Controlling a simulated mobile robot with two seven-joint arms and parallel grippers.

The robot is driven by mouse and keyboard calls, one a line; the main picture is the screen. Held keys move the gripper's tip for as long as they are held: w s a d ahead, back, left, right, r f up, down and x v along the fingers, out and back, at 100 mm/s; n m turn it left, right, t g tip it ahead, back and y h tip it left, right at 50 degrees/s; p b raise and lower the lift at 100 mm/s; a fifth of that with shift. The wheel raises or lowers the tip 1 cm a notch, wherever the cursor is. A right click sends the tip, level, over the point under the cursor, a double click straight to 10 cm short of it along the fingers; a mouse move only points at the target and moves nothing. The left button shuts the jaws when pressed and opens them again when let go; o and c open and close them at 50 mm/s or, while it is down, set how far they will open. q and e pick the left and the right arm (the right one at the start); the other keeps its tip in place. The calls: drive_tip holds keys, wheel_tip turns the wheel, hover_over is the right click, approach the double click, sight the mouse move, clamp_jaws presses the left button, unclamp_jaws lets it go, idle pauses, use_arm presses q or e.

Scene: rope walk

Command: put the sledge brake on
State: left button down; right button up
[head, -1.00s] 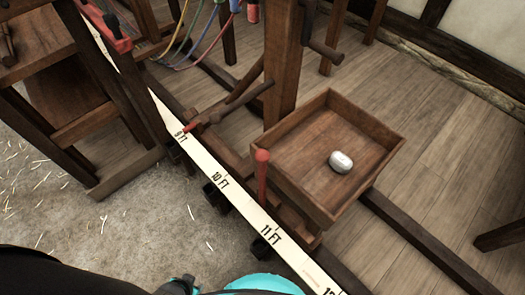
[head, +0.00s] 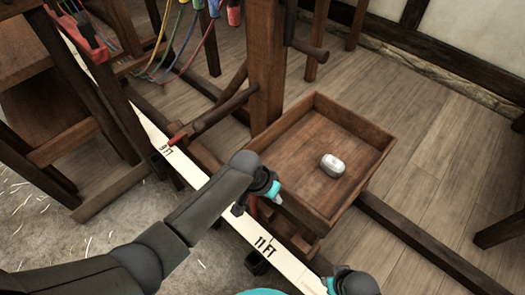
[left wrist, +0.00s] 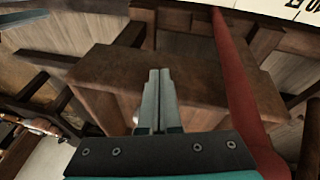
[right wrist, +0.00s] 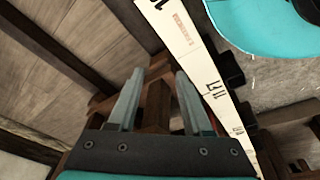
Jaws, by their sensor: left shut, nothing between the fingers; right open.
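The sledge is a dark wooden frame carrying a shallow wooden tray (head: 345,195) and a thick post (head: 268,75). A red upright lever, apparently the brake, is mostly hidden behind my left gripper (head: 274,191) in the head view; a bit of red (head: 253,207) shows below it. In the left wrist view the red lever (left wrist: 236,80) runs just right of the shut, empty fingers (left wrist: 159,78); I cannot tell whether they touch. My right gripper shows at the bottom of the head view, and its fingers (right wrist: 157,85) are open and empty in the right wrist view.
A white rounded object (head: 333,165) lies in the tray. A white measuring strip (head: 180,165) runs along the rail beside the sledge. A red-tipped wooden bar (head: 212,115) sticks out from the post. Coloured ropes (head: 190,50) hang behind, and a wooden bench stands left.

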use_arm(q)
drive_tip(key=w+d+r+m+g, duration=0.1)
drive_tip(key=w+d+r+m, duration=0.3)
drive_tip(key=r, duration=0.6)
drive_tip(key=w+a+r+y+b, duration=0.1)
drive_tip(key=w+a+r+y, duration=0.1)
drive_tip(key=r, duration=0.3)
drive_tip(key=w+a+r+y, duration=0.2)
drive_tip(key=w+r, duration=0.3)
drive_tip(key=r, duration=0.1)
drive_tip(key=shift+a+g+b, duration=0.3)
drive_tip(key=shift+a+b, duration=0.05)
use_arm(e)
drive_tip(key=shift+s+a+f, duration=0.2)
drive_tip(key=shift+s+f, duration=0.1)
drive_tip(key=shift+f, duration=0.3)
drive_tip(key=shift+s+a+f, duration=0.2)
drive_tip(key=shift+s+f, duration=0.05)
drive_tip(key=shift+f, duration=0.3)
